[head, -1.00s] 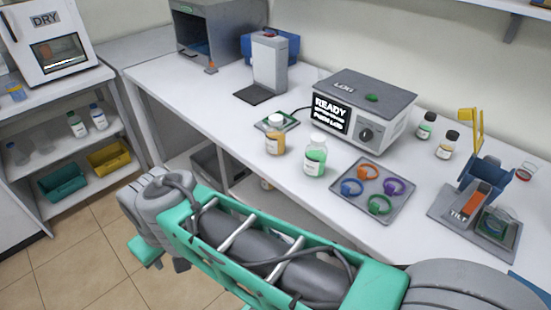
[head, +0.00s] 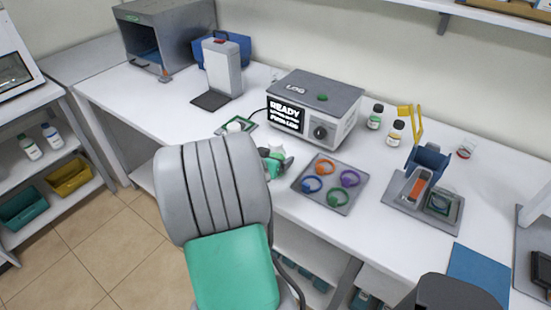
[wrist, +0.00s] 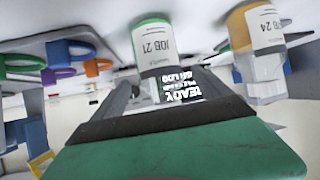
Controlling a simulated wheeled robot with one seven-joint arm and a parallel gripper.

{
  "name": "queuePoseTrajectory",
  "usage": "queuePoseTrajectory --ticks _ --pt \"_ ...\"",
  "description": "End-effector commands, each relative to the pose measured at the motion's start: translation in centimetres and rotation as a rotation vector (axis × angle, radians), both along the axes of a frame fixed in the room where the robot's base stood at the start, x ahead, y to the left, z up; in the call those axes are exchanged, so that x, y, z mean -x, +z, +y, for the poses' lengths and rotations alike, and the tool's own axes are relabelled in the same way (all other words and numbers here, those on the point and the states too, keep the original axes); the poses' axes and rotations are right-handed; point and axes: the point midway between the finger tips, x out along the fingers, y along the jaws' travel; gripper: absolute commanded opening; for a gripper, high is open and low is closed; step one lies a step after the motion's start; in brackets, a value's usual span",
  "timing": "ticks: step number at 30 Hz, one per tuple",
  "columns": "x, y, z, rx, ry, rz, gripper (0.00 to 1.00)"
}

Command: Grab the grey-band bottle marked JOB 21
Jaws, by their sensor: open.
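The bottle marked JOB 21 (wrist: 155,48) shows upside down in the wrist view, with green contents and a white label. I cannot tell whether the bottle is fully between the fingers. In the head view my arm covers most of the gripper and bottle area; a small green and grey part (head: 274,160) shows there.
The LOG device (head: 315,105) reads READY behind. A tray of coloured rings (head: 327,184) lies right of my gripper.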

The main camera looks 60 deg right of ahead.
Motion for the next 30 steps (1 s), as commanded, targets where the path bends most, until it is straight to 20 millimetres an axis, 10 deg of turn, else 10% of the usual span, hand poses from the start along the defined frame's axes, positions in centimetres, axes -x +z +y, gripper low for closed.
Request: queuePoseTrajectory --ticks 11,30 --pt "-0.2 -1.1 -2.0 -0.001 0.002 0.0 0.88" --pt "-0.2 -1.1 -2.0 -0.001 0.001 0.0 0.36"
